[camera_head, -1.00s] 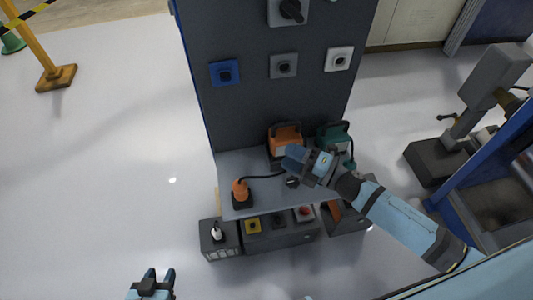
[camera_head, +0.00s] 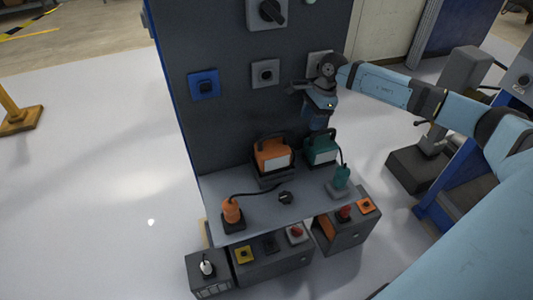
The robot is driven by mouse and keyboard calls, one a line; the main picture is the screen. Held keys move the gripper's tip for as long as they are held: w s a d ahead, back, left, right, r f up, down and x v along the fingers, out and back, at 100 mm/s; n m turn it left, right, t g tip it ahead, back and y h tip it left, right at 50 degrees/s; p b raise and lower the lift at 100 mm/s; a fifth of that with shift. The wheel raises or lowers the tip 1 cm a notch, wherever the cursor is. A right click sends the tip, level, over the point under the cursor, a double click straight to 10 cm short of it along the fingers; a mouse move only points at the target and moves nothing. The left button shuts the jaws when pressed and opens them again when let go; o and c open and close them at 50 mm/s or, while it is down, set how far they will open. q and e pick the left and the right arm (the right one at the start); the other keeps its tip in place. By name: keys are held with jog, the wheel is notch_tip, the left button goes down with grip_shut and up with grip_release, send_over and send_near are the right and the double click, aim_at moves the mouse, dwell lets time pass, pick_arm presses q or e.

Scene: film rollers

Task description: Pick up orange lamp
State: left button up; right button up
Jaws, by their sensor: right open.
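The orange lamp (camera_head: 273,156), a boxy body with a pale front panel and a dark carrying handle, stands upright at the back of the grey shelf (camera_head: 275,216), against the dark panel. A black cable runs from it to an orange plug (camera_head: 231,210) on the shelf's left. My right gripper (camera_head: 316,123) is open and empty, hanging with its fingers downward in front of the panel. In the picture it is up and right of the orange lamp, just above a teal lamp (camera_head: 321,149). My left gripper is out of view.
The teal lamp stands close on the orange lamp's right, with a teal plug (camera_head: 341,177) beside it. Switch boxes (camera_head: 268,262) stand below. The panel (camera_head: 225,125) rises behind. Grey machinery (camera_head: 462,85) is at right; open floor lies left.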

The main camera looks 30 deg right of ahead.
aim_at(271, 138)
jog(key=a, duration=0.3)
jog(key=w+a+p, duration=0.1)
jog(key=a, duration=0.2)
jog(key=a+p, duration=0.1)
jog(key=a, duration=0.2)
jog(key=shift+w+a+r, duration=0.2)
jog(key=shift+w+r, duration=0.1)
jog(key=shift+r, duration=0.05)
jog(key=shift+w+a, duration=0.2)
jog(key=shift+a, duration=0.85)
jog(key=p+x, duration=0.1)
jog(key=x, duration=0.4)
jog(key=shift+f, duration=0.1)
jog(key=c, duration=0.8)
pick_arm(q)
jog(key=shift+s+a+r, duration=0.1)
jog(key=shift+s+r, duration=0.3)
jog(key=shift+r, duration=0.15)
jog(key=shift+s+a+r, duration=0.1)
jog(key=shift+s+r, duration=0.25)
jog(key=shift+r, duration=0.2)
pick_arm(e)
grip_shut()
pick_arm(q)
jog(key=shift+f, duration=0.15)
